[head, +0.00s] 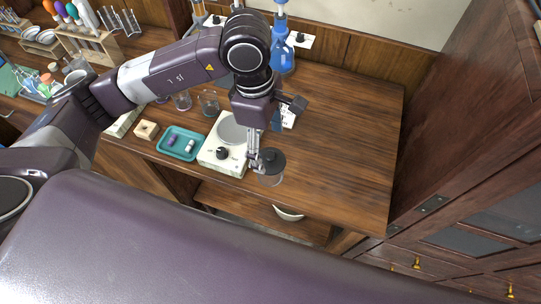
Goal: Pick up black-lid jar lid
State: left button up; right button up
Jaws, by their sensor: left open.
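The black-lid jar stands near the front edge of the wooden bench. Its round black lid (273,161) sits on top of the clear glass jar body (271,180). My left gripper (259,155) points down at the lid's left side, with its fingers open. The fingers overlap the lid's left edge in the picture; I cannot tell whether they touch it. The lid's left edge is partly hidden. My right gripper is not in view.
A white hotplate (222,155) with a black knob stands just left of the jar. A teal tray (180,143) holds small items farther left. The bench right of the jar is clear, up to a dark wooden cabinet (460,130).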

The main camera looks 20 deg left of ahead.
aim_at(270, 154)
pick_arm(q)
jog(key=f+p, duration=0.2)
jog(key=f, duration=0.2)
jog(key=shift+d+f, duration=0.1)
jog(key=shift+d, duration=0.1)
jog(key=shift+f, duration=0.3)
jog(key=shift+d, duration=0.1)
jog(key=shift+c, duration=0.7)
jog(key=c, duration=1)
jog(key=shift+c, duration=0.6)
jog(key=shift+r, duration=0.15)
